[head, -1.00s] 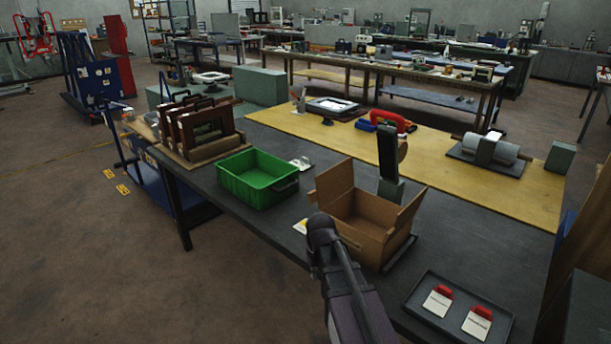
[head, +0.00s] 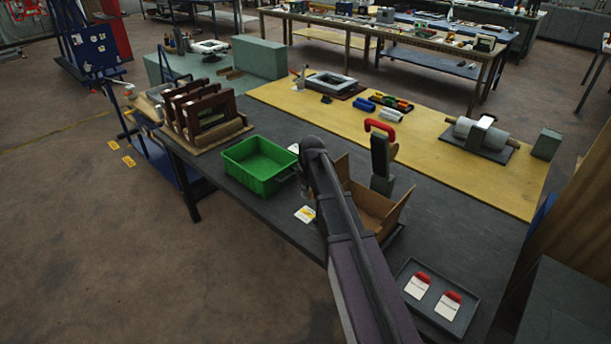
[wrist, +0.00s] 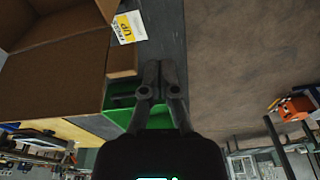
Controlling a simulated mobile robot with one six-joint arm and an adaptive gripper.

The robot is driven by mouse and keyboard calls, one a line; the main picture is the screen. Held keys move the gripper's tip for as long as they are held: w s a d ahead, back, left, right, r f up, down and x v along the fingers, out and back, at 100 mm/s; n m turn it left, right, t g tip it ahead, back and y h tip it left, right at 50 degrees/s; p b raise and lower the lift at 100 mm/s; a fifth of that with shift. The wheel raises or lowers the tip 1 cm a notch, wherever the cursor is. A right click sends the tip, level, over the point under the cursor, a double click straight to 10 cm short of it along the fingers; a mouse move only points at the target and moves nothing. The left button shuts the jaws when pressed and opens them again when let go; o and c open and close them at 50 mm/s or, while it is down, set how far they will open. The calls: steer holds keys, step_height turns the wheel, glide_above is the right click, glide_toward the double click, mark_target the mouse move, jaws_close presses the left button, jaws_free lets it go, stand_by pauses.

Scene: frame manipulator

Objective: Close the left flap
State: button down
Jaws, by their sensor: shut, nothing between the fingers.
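The open cardboard box (head: 372,208) stands on the dark bench, partly hidden behind my arm in the head view. Its left flap (head: 342,168) stands raised, with only its upper part showing past my arm. The right flap (head: 398,212) also stands up, tilted outward. In the wrist view a large cardboard panel (wrist: 55,75), which looks like the left flap, fills the left side. My gripper (wrist: 161,68) is shut and empty, beside the panel and apart from it in the picture. In the head view its fingers are hidden behind my arm.
A green bin (head: 258,166) stands left of the box. A white and yellow card (head: 305,214) lies between them. A dark upright device (head: 381,160) stands close behind the box. A tray (head: 462,318) with red-topped cards lies in front to the right.

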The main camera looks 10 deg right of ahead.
steer(key=w+r+n+p, duration=0.1)
steer(key=w+r+p, duration=0.4)
steer(key=w+r, duration=0.1)
steer(key=shift+w+r+n, duration=0.25)
steer(key=shift+w+n, duration=0.05)
steer(key=shift+w, duration=0.1)
steer(key=shift+f, duration=0.15)
step_height(320, 180, down, 10)
steer(key=w+a+b, duration=0.1)
steer(key=b, duration=0.9)
steer(key=s+d, duration=0.1)
steer(key=s+d+r, duration=0.1)
steer(key=s, duration=0.1)
steer(key=shift+d+p, duration=0.15)
steer(key=shift+p, duration=0.25)
steer(key=shift+r, duration=0.1)
